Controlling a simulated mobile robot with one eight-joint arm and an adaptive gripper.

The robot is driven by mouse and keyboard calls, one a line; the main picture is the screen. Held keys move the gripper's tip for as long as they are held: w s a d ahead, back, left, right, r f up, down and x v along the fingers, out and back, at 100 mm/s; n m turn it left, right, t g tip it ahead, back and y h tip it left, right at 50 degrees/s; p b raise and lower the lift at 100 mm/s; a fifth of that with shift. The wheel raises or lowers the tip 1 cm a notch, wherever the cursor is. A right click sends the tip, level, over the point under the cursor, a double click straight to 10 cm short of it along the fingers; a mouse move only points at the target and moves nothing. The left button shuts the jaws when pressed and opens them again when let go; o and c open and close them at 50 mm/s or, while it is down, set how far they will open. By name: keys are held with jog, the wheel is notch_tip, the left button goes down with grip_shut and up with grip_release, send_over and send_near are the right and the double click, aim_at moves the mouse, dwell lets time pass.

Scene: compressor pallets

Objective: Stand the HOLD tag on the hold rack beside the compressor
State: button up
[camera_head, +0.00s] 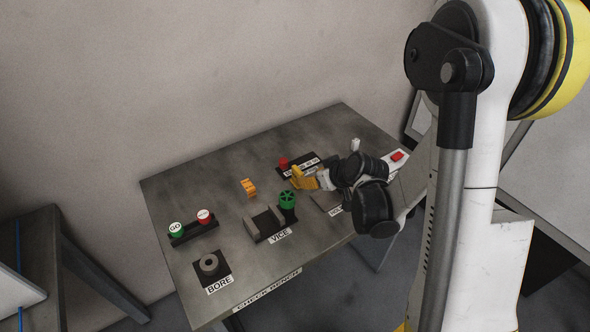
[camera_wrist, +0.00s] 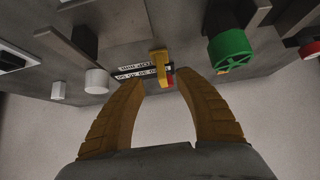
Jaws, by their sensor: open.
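My gripper (camera_head: 305,179) is over the right half of the check bench (camera_head: 225,255). In the wrist view its two yellow fingers (camera_wrist: 159,82) are apart, with nothing clearly held between them. A small upright yellow piece (camera_wrist: 158,62) shows beyond the gap between the fingertips, in front of a black strip with white lettering (camera_wrist: 140,71). A bit of red shows beside it. I see no clear compressor.
A green wheel (camera_head: 287,199) stands by the vice (camera_head: 262,225), close to my gripper. A red knob (camera_head: 283,162) stands behind. The green GO piece (camera_head: 176,229) and a red piece (camera_head: 204,216) sit left, above the bore block (camera_head: 209,264).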

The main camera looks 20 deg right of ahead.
aim_at(298, 177)
jog(key=b+x, duration=0.1)
jog(key=x, duration=0.3)
jog(key=shift+a+f, duration=0.1)
jog(key=shift+f, duration=0.1)
jog(key=b+x, duration=0.1)
jog(key=x, duration=0.1)
jog(key=b+x, duration=0.1)
jog(key=x, duration=0.1)
jog(key=b+x, duration=0.1)
jog(key=shift+w+a, duration=0.15)
jog(key=shift+w, duration=0.45)
jog(key=shift+r, duration=0.1)
jog(key=shift+s, duration=0.1)
jog(key=shift+c, duration=0.5)
grip_shut()
